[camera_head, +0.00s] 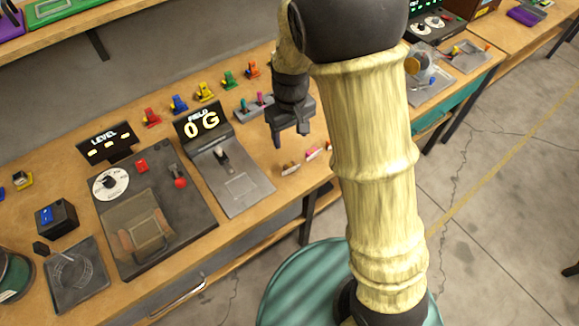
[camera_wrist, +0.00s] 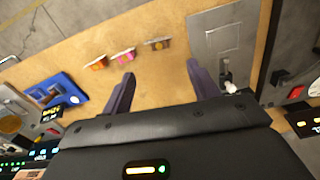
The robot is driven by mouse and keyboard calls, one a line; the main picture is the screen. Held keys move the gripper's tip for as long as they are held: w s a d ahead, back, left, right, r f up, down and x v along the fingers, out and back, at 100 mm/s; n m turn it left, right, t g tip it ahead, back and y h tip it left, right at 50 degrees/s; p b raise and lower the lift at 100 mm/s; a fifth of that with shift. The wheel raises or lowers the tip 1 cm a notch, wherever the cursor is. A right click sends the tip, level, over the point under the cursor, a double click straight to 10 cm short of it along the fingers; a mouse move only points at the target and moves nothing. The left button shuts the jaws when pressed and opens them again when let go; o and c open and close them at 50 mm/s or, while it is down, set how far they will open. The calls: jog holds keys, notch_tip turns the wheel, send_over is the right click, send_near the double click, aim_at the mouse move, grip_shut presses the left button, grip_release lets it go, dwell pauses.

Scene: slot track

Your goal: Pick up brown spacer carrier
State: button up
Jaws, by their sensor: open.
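The brown spacer carrier (camera_head: 290,168) is a small brownish block near the front edge of the wooden bench, first in a short row of small pieces. In the wrist view the carrier (camera_wrist: 157,43) lies beyond my fingertips, roughly ahead of the gap between them. My gripper (camera_head: 291,138) points down above the bench, apart from the carrier. It is open and empty; both dark fingers (camera_wrist: 161,71) show spread in the wrist view.
A pink piece (camera_head: 313,153) and an orange piece (camera_wrist: 97,62) stand beside the carrier in the row. The "FIELD 0 G" panel (camera_head: 240,184) is on its left. A blue-grey tray (camera_head: 255,108) holds coloured pegs farther back. The bench's front edge is close.

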send_over(289, 165)
jog(key=s, duration=0.1)
notch_tip(289, 165, down, 11)
jog(key=shift+d+r+p, duration=0.1)
jog(key=shift+d+p, duration=0.05)
jog(key=shift+p, duration=0.3)
jog(key=shift+w+f+p, duration=0.2)
jog(key=shift+f+p, duration=0.05)
jog(key=shift+f, duration=0.65)
jog(key=shift+w+f+p, duration=0.15)
jog(key=shift+f+p, duration=0.05)
jog(key=shift+f, duration=0.65)
jog(key=shift+w+f+p, duration=0.2)
jog(key=shift+f+p, duration=0.05)
jog(key=shift+f, duration=0.65)
jog(key=c, duration=1.1)
jog(key=shift+o, duration=0.2)
jog(key=shift+r, duration=0.1)
